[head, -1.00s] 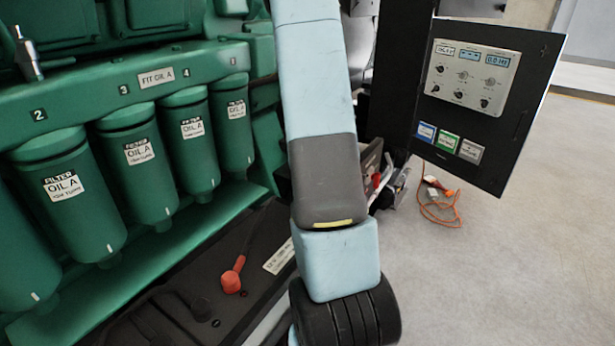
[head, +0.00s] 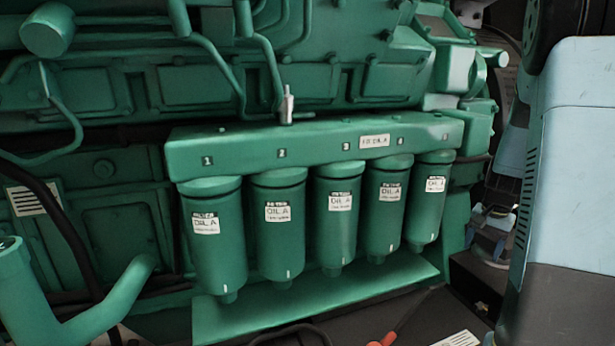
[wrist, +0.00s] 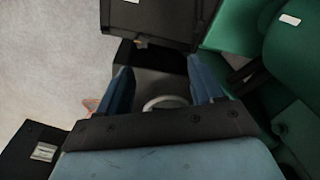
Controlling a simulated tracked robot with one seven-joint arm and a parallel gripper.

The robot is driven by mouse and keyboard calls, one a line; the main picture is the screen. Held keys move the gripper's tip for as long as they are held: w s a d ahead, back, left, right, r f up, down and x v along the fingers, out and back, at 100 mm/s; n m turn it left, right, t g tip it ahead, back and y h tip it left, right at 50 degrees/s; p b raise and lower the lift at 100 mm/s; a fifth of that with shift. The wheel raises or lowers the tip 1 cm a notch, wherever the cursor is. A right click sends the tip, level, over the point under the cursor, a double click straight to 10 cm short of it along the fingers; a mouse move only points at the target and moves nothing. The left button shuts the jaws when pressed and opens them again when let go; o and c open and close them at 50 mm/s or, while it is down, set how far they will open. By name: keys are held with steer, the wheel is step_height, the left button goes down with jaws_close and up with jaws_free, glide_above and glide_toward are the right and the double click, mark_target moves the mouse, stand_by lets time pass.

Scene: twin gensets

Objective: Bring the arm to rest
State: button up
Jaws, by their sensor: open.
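My arm's pale blue link (head: 575,170) stands along the right edge of the head view. Beyond the fingers are a dark box-like surface and part of a pale ring; I cannot tell what the ring belongs to.
A green engine fills the head view, with a row of oil filters (head: 340,225) under a numbered rail (head: 320,147). A red-handled item (head: 384,339) lies low in front. The wrist view shows green machinery (wrist: 240,30) at right, a black panel (wrist: 160,20) above and bare grey floor (wrist: 45,60) at left.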

steer(key=s+a+r+n+t, duration=0.1)
steer(key=s+a+r+n, duration=0.1)
steer(key=s+a+r, duration=0.35)
steer(key=s+a+r+n+t, duration=0.1)
steer(key=s+a+r+n, duration=0.2)
steer(key=a+r, duration=0.6)
steer(key=s+a+r+n+t, duration=0.2)
steer(key=s+a+r+n, duration=0.2)
steer(key=s+a, duration=0.5)
steer(key=s, duration=0.5)
steer(key=shift+s+a+r+t, duration=0.25)
steer(key=shift+s+a+t, duration=0.05)
steer(key=shift+a, duration=0.05)
